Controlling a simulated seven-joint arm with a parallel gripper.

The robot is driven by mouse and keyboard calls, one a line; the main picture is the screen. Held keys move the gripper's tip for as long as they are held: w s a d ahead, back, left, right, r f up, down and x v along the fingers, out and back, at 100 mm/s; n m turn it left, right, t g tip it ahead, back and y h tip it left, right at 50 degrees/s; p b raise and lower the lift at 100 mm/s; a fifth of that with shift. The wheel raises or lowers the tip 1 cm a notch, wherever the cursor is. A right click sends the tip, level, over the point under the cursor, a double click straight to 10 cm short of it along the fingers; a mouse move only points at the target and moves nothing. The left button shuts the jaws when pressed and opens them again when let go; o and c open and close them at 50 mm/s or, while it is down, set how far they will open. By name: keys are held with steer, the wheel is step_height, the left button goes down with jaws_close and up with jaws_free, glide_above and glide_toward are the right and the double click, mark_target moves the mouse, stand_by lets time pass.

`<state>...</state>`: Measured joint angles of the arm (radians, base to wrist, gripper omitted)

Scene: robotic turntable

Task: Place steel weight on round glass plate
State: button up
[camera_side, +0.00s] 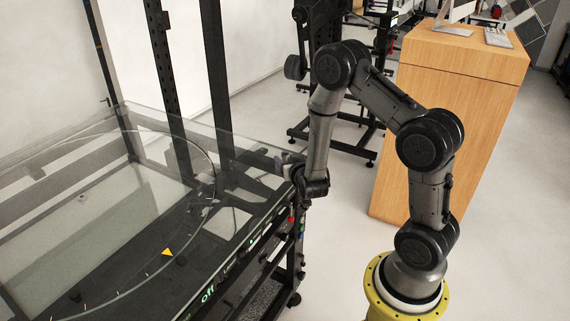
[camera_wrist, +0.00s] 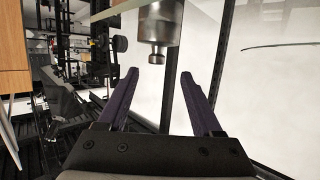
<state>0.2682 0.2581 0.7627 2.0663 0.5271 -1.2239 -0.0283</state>
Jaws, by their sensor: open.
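The steel weight (camera_wrist: 163,20), a shiny cylinder with a small knob, is at the top centre of the wrist view. Its knob points down in that picture, toward the gap between my fingers. My gripper (camera_wrist: 158,76) is open, with purple-grey fingers on either side of the knob's line and nothing between them. In the side view, my gripper (camera_side: 286,161) is at the right edge of the glass table, and I cannot make out the weight there. The round glass plate (camera_side: 214,178) shows as a large curved rim on the left, apart from my gripper.
The glass-topped table (camera_side: 240,142) has a dark frame with a control strip reading "Off" (camera_side: 208,294). A yellow triangle (camera_side: 167,252) lies near its front. Black upright posts (camera_side: 215,70) stand behind. A wooden cabinet (camera_side: 455,95) stands right of the table.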

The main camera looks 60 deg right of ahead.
mark_target(285, 153)
steer(key=shift+s+d+x, duration=0.1)
steer(key=shift+x, duration=1.5)
steer(key=shift+s+d+x, duration=0.1)
steer(key=shift+s+x, duration=0.05)
steer(key=shift+x, duration=1.5)
steer(key=shift+f, duration=0.1)
jaws_close()
